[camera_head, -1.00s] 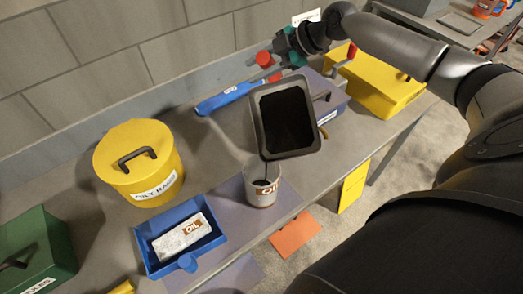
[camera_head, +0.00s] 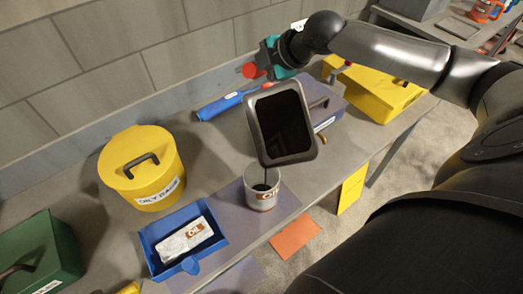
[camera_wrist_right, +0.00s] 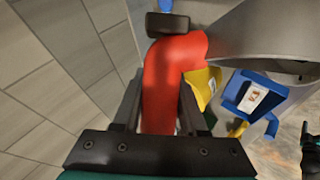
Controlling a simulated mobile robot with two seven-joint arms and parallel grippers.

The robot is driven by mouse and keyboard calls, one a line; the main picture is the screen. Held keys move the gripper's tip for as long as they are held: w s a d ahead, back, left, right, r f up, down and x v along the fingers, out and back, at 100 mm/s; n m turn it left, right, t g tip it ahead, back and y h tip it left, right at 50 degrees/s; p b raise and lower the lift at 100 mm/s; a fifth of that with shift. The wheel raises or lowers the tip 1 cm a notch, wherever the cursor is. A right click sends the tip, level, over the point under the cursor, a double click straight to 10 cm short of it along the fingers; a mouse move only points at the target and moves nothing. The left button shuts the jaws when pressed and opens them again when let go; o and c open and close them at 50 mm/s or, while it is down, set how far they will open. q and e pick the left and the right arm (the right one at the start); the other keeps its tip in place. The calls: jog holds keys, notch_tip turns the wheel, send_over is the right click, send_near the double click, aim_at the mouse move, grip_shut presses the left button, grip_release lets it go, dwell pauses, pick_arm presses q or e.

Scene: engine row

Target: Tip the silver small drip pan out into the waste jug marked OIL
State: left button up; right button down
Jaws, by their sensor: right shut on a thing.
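The small drip pan (camera_head: 285,122) is a dark-bottomed tray with a grey rim, tilted steeply with one corner low. A thin dark stream runs from that corner into the mouth of the waste jug (camera_head: 262,197), a pale grey can with an orange OIL label standing upright on the bench. The pan is above the jug, apart from it. Dark liquid shows inside the jug. My right gripper (camera_head: 264,66) is shut on the pan's red handle (camera_wrist_right: 165,85), which lies between the fingers in the right wrist view. My left gripper is not in view.
A blue tray (camera_head: 155,232) holding a white OIL-marked block sits left of the jug. A yellow oily rags bin (camera_head: 140,185) stands behind it. A green box (camera_head: 40,255), a purple box (camera_head: 325,105) and a yellow case (camera_head: 390,95) stand on the bench.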

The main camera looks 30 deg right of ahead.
jog(key=shift+s+a+r+b, duration=0.2)
jog(key=shift+a+r+b, duration=0.05)
jog(key=shift+a+b, duration=0.45)
jog(key=s+a+f+n+t+h, duration=0.2)
jog(key=s+a+h, duration=0.1)
jog(key=a, duration=0.3)
jog(key=s+a+f+n+t+h, duration=0.2)
jog(key=s+a+n+h, duration=0.1)
jog(key=a, duration=0.4)
jog(key=s+a+f+n+t+h+b, duration=0.1)
jog(key=s+a+f+n+t+h, duration=0.1)
jog(key=a, duration=0.5)
jog(key=shift+s+a+f+n+t+h, duration=0.2)
jog(key=shift+s+n+t+h, duration=0.3)
jog(key=shift+s, duration=0.55)
